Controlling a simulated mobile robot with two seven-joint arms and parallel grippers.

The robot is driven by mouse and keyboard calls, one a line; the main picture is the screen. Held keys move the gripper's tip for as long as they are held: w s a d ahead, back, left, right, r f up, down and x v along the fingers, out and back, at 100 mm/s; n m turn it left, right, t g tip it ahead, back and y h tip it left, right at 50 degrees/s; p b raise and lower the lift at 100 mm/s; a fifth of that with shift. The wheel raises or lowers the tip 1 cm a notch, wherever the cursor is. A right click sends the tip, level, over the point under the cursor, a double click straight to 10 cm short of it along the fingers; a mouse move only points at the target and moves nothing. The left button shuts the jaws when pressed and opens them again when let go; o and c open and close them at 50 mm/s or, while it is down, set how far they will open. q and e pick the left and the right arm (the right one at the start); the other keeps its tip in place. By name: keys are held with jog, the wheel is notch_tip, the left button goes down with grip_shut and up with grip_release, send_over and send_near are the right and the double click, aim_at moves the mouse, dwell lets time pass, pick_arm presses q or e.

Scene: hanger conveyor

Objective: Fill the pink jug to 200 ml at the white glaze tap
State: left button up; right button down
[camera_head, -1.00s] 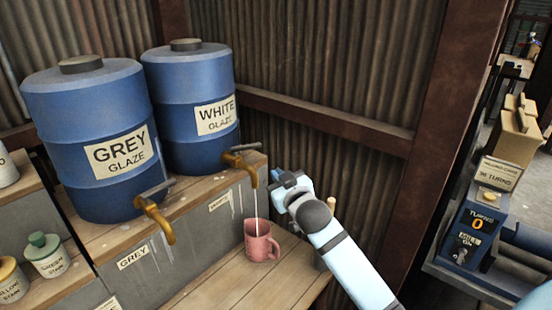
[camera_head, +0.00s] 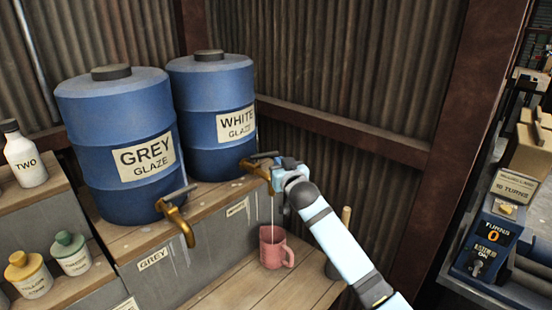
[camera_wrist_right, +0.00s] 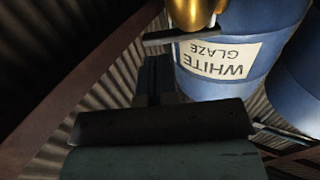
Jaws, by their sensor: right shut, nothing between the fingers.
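The pink jug (camera_head: 274,250) stands upright on the wooden shelf under the white glaze tap (camera_head: 258,172). A thin pale stream runs from the tap's spout down into the jug. How full the jug is cannot be told. The tap sits low on the blue white glaze barrel (camera_head: 212,120), and its dark handle (camera_head: 262,155) also shows in the right wrist view (camera_wrist_right: 170,37). My right gripper (camera_head: 281,166) is shut and empty, right beside the tap and its handle. Whether it touches the handle cannot be told. My left gripper is not in view.
The grey glaze barrel (camera_head: 118,150) stands to the left, its brass tap (camera_head: 178,220) jutting forward. Stain jars (camera_head: 72,254) and a white bottle (camera_head: 25,155) are at the far left.

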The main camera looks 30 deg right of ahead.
aim_at(273, 155)
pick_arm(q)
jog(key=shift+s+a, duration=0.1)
pick_arm(e)
jog(key=shift+w+d, duration=0.15)
jog(key=shift+w, duration=0.7)
jog(key=shift+w+d, duration=0.1)
jog(key=shift+w, duration=0.75)
